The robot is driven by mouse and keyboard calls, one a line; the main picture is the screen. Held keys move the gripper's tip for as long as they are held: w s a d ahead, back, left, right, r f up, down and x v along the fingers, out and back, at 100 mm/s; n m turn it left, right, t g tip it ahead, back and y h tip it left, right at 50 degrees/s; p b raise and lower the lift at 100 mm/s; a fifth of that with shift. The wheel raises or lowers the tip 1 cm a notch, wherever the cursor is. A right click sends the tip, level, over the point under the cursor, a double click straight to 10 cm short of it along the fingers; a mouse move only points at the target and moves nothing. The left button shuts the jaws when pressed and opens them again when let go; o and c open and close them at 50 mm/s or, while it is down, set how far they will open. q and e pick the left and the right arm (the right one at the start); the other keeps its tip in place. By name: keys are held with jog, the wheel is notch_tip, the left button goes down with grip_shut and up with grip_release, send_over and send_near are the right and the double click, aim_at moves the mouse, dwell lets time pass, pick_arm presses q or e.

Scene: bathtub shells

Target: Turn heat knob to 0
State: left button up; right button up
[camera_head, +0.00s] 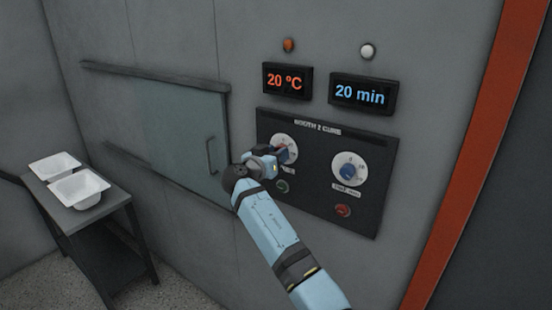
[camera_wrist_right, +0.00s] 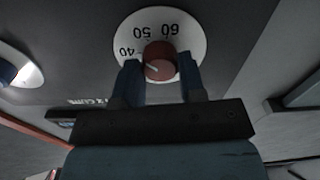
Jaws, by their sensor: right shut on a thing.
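The heat knob is red and sits on a white dial (camera_head: 287,140) at the left of the black control panel (camera_head: 320,205). In the right wrist view the red knob (camera_wrist_right: 158,57) shows on its dial (camera_wrist_right: 140,22), where 40, 50 and 60 can be read. My right gripper (camera_head: 278,156) is at this knob, shut on it, with one finger on each side in the wrist view (camera_wrist_right: 161,78). The gripper hides part of the dial in the head view. A display (camera_head: 287,81) above reads 20 °C in red. My left gripper is not in view.
A blue time knob (camera_head: 348,171) on a white dial is to the right, below a 20 min display (camera_head: 361,94). Green (camera_head: 282,187) and red (camera_head: 343,210) buttons sit below the dials. A sliding door (camera_head: 180,125) and a table (camera_head: 120,195) with two white tubs (camera_head: 79,189) are left.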

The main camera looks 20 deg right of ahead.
pick_arm(q)
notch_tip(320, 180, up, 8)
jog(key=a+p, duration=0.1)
jog(key=p, duration=0.9)
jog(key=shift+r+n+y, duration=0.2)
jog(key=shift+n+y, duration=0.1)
pick_arm(e)
jog(key=n, duration=2.6)
jog(key=shift+d+r+n, duration=0.1)
jog(key=shift+r+n, duration=0.05)
jog(key=shift+n, duration=0.25)
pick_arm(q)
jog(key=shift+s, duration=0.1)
